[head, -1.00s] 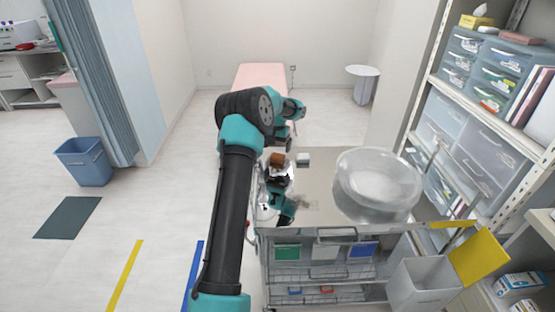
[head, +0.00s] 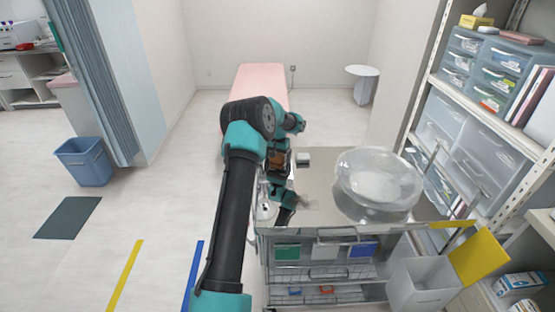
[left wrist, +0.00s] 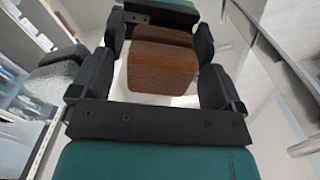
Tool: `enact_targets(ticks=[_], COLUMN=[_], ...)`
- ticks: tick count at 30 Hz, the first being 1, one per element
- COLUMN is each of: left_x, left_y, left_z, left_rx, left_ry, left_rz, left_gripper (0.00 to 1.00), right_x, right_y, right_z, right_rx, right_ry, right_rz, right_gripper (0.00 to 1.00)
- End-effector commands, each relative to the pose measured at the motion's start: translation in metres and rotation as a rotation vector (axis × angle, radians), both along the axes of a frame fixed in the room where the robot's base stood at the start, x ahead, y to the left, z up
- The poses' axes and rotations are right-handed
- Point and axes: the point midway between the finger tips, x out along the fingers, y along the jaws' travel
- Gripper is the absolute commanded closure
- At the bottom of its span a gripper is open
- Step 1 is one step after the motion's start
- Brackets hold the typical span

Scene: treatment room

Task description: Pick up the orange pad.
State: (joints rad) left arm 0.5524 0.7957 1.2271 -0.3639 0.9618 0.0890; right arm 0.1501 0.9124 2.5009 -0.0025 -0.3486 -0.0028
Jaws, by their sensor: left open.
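The orange pad (left wrist: 160,66) looks brownish-orange and blocky in the left wrist view. It lies between the two black fingers of my left gripper (left wrist: 159,45), which are open, with one finger on each side. I cannot tell whether either finger touches it. In the head view my left gripper (head: 279,160) is low over the left side of the metal cart top, and the pad shows only in part behind it. My right gripper is in neither view.
A grey-white block (head: 303,158) sits on the cart top (head: 318,185) just right of my left gripper; it also shows in the left wrist view (left wrist: 56,77). A large clear round container (head: 377,183) stands at the cart's right. A drawer shelf (head: 468,150) stands farther right.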

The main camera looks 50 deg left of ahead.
Motion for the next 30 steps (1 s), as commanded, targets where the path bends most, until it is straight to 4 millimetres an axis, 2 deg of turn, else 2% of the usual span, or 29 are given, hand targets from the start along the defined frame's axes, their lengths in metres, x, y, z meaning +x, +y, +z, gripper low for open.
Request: enact_targets(ticks=[12,30], left_x=[-0.0001,-0.0001], left_y=[0.0002,0.0002], left_z=[0.0003,0.0004], left_rx=[0.000,0.000], left_ry=[0.000,0.000], left_rz=[0.000,0.000], left_gripper=[0.06,0.63], right_x=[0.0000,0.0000], right_y=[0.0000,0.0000], right_z=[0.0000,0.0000], right_rx=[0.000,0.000], right_ry=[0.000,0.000], right_rz=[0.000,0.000], right_gripper=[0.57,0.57])
